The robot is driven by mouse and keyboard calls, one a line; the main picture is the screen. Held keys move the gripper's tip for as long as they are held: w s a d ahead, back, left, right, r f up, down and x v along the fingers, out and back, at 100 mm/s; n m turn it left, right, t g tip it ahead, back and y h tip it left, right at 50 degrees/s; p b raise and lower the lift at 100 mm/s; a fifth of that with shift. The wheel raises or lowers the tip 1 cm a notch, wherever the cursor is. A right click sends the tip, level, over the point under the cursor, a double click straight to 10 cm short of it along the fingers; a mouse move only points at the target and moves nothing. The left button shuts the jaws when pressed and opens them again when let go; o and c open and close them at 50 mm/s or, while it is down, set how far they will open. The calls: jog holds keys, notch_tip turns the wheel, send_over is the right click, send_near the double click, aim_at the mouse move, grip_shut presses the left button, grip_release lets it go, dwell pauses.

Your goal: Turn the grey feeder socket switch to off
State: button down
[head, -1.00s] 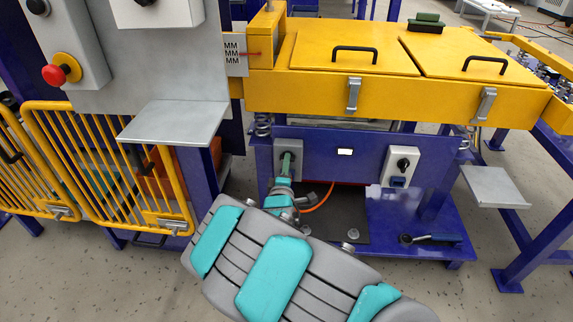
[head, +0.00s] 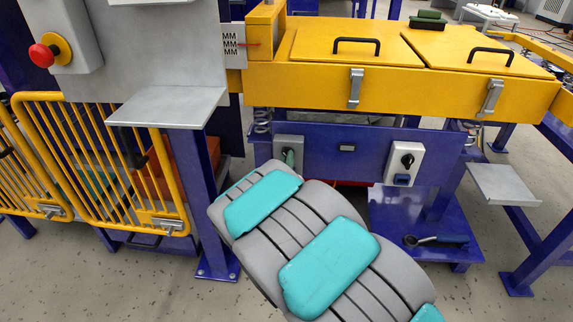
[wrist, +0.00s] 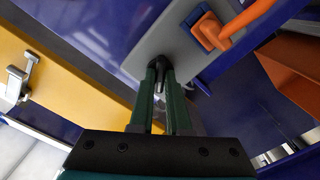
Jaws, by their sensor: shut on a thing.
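The grey feeder socket box (head: 286,141) is on the blue front panel below the yellow feeder; my arm covers much of it in the head view. In the wrist view its grey plate (wrist: 150,50) carries a dark switch knob (wrist: 159,66) and an orange plug (wrist: 215,32) in a socket beside it. My gripper (wrist: 160,72) has its two green fingers closed around the knob, which they largely hide. The exact pointing of the knob cannot be told. In the head view a bit of a green finger (head: 289,157) shows against the box.
A white switch box (head: 404,163) with a black knob and blue socket is to the right on the same panel. A small indicator (head: 347,147) between the boxes looks dark. A grey shelf (head: 172,108) and yellow gate (head: 100,165) stand left. A black-handled tool (head: 437,240) lies on the blue base.

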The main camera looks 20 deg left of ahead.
jog(key=m, duration=0.1)
jog(key=m+b, duration=0.2)
jog(key=shift+f+m, duration=0.25)
jog(key=shift+m, duration=0.15)
jog(key=shift+m+b, duration=0.9)
jog(key=shift+m, duration=0.8)
jog(key=shift+r, duration=0.1)
jog(key=c, duration=0.9)
grip_release()
jog(key=shift+r, duration=0.1)
jog(key=shift+s, duration=0.1)
jog(key=p+v, duration=0.1)
jog(key=v, duration=0.6)
jog(key=shift+s+d, duration=0.1)
jog(key=shift+s, duration=0.2)
